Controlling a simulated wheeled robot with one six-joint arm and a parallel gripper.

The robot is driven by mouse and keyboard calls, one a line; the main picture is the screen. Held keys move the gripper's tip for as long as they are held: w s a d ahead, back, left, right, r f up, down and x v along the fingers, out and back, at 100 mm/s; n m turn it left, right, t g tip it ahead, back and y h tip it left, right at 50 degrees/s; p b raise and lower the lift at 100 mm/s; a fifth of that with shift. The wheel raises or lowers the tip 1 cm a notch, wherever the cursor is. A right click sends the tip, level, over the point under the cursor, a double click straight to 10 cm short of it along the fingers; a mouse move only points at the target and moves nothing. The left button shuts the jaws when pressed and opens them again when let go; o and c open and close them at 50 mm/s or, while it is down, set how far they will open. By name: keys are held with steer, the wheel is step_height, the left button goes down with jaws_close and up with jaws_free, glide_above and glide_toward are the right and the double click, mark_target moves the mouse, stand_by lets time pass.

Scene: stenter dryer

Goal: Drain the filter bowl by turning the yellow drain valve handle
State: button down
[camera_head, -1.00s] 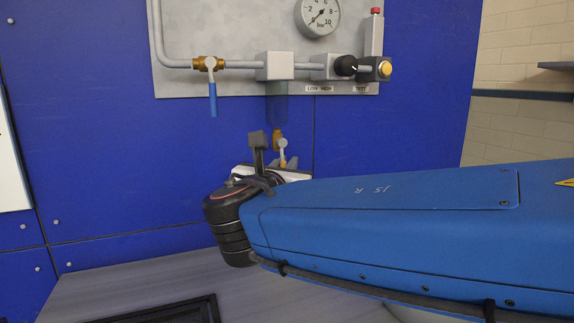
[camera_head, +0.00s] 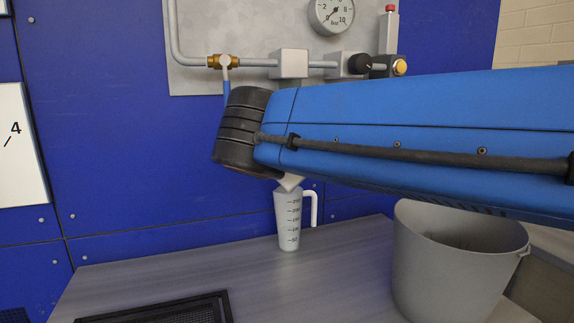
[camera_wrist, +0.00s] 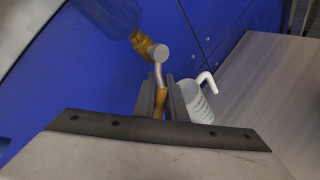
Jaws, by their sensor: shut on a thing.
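The yellow drain valve handle (camera_wrist: 160,104) shows in the wrist view, with its grey lever running up to the round pivot of the brass drain valve (camera_wrist: 142,42). My gripper (camera_wrist: 161,94) is shut on the handle, with one dark finger on each side of it. The clear filter bowl (camera_wrist: 108,14) is above the valve against the blue panel. In the head view my blue arm hides the bowl, the valve and the fingers. A white measuring jug (camera_head: 288,222) stands upright on the bench below my wrist; it also shows right of the fingers in the wrist view (camera_wrist: 195,103).
A grey bucket (camera_head: 455,262) stands at the right of the bench (camera_head: 255,285). A black grate (camera_head: 165,310) lies at the front left. A blue-handled valve (camera_head: 224,63) and a pressure gauge (camera_head: 333,14) are on the grey plate above.

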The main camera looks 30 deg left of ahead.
steer(key=shift+s+a+r+m+g+y, duration=0.3)
steer(key=shift+r+m+g+y, duration=0.15)
steer(key=shift+m+g, duration=0.3)
steer(key=shift+s+a+r+m+g+y, duration=0.25)
steer(key=shift+s+r+m+g+y, duration=0.15)
steer(key=shift+m+g, duration=0.3)
steer(key=shift+s+a+r+m+g+y, duration=0.25)
steer(key=shift+r+m+g+y, duration=0.2)
steer(key=shift+m+g, duration=0.3)
steer(key=c, duration=1.8)
jaws_free()
steer(key=shift+r, duration=0.1)
steer(key=v, duration=1.7)
steer(key=shift+d, duration=0.2)
steer(key=shift+s, duration=0.1)
steer(key=shift+d, duration=0.1)
